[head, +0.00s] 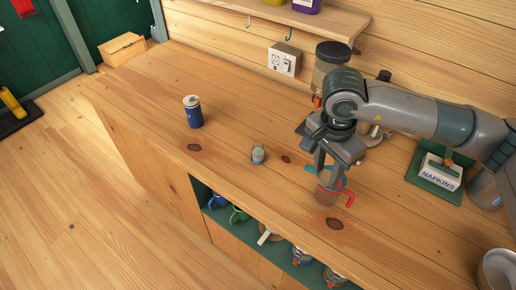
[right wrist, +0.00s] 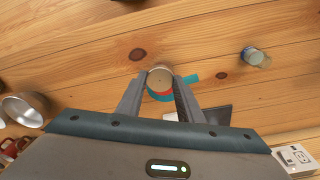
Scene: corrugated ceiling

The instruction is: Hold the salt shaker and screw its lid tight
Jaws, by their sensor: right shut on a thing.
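A small grey-green glass shaker (head: 258,154), probably the salt shaker, stands on the wooden counter, left of my right gripper and apart from it. It also shows in the right wrist view (right wrist: 254,57) at the upper right; I cannot tell how its lid sits. My right gripper (head: 328,178) points down and is shut on a brownish cup-like thing (head: 326,196) with red and teal parts. The right wrist view shows its round tan top (right wrist: 159,77) between the fingers. The fingers hide part of it. My left gripper is not in view.
A blue can (head: 194,115) with a white top stands farther left. A large jar (head: 329,62) stands behind my right arm. A napkin holder (head: 440,170) is at right. The counter left of the shaker is mostly clear; an open shelf (head: 250,226) runs below its front edge.

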